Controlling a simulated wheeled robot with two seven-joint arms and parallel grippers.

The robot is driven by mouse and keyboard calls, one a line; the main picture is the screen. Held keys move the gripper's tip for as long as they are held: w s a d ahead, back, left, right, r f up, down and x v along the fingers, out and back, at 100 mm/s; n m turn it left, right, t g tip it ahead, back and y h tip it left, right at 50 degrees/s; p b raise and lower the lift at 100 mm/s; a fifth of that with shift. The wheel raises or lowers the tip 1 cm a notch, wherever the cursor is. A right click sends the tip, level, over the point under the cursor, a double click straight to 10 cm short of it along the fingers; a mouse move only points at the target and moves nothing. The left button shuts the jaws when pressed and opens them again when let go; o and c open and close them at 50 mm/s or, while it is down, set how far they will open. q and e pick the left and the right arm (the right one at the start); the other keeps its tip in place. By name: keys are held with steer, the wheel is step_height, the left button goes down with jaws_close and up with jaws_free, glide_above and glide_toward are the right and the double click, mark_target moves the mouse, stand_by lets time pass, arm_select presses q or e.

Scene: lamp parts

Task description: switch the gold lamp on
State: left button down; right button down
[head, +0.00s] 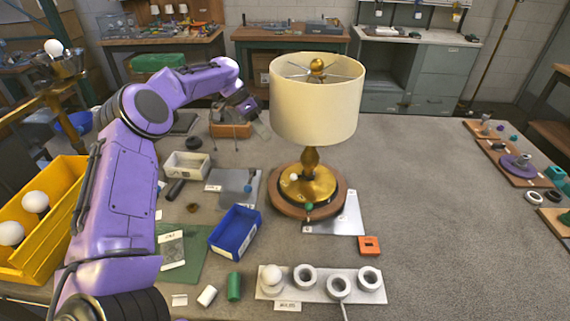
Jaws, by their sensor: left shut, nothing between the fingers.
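The gold lamp (312,160) stands upright near the middle of the table. It has a round wooden foot, a gold base and stem, and a cream drum shade (315,105) with a gold finial on top. A small white knob (294,177) and a small green piece (309,206) show at the front of the base. I see no clear glow, and the inside under the shade is hidden. My left gripper (257,115) is shut and empty, just left of the shade. My right gripper is out of view.
A yellow bin (62,225) with white bulbs stands at the left. A blue tray (234,232), an orange block (369,246) and a white socket strip (320,285) lie in front of the lamp. The table (430,210) right of the lamp is mostly clear.

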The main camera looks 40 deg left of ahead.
mark_target(297, 176)
arm_select(q)
steer(key=p+x, duration=0.1)
steer(key=x, duration=0.7)
steer(key=shift+d+f, duration=0.15)
steer(key=shift+f, duration=0.2)
steer(key=d, duration=0.1)
steer(key=d+p, duration=0.1)
steer(key=s+d+f+p, duration=0.1)
steer(key=shift+d, duration=0.1)
steer(key=shift+s+d, duration=0.3)
steer(key=shift+s, duration=0.05)
steer(key=shift+w+f, duration=0.1)
steer(key=shift+f, duration=0.05)
